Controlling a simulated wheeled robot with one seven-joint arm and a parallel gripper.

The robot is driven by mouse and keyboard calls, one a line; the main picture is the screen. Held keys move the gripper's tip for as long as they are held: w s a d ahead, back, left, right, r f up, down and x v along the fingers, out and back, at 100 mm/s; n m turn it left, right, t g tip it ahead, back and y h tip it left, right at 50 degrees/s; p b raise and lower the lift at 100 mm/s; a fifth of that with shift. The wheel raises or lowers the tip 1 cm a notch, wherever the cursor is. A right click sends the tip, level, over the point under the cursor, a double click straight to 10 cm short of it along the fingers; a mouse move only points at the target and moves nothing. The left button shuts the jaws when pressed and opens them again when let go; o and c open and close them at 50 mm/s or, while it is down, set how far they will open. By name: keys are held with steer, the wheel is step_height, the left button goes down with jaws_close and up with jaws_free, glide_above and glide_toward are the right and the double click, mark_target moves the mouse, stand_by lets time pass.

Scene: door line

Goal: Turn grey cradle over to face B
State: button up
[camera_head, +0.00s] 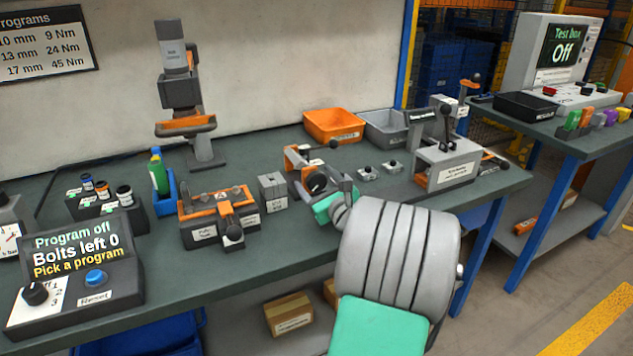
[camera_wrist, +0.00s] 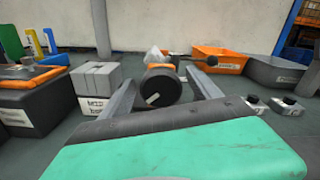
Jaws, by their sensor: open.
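The fixture I take for the grey cradle (camera_head: 296,158) stands mid-bench, with orange parts, a round black knob (camera_head: 317,183) and a black-tipped lever (camera_head: 334,144). My arm hides part of it, so its grey part is hard to make out and I cannot read a face letter. In the wrist view the knob (camera_wrist: 163,88) faces me, with a white mark slanting across it; orange and pale grey show behind. My gripper (camera_wrist: 163,80) is open, one finger on each side of the knob. I cannot tell whether either finger touches it.
A grey labelled block (camera_head: 272,191) stands close left, with an orange-and-dark fixture (camera_head: 215,212) beyond it. Small knobbed blocks (camera_head: 368,173) and a grey fixture (camera_head: 447,165) are to the right. Orange (camera_head: 333,125) and grey (camera_head: 385,127) bins stand behind.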

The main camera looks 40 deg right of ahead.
steer(key=shift+c, duration=0.4)
steer(key=c, duration=1.3)
steer(key=shift+n, duration=0.4)
steer(key=n, duration=0.4)
steer(key=shift+b, duration=0.35)
steer(key=n+b, duration=0.1)
steer(key=n, duration=0.3)
steer(key=shift+a, duration=0.1)
steer(key=shift+n+b, duration=0.3)
steer(key=shift+n, duration=0.1)
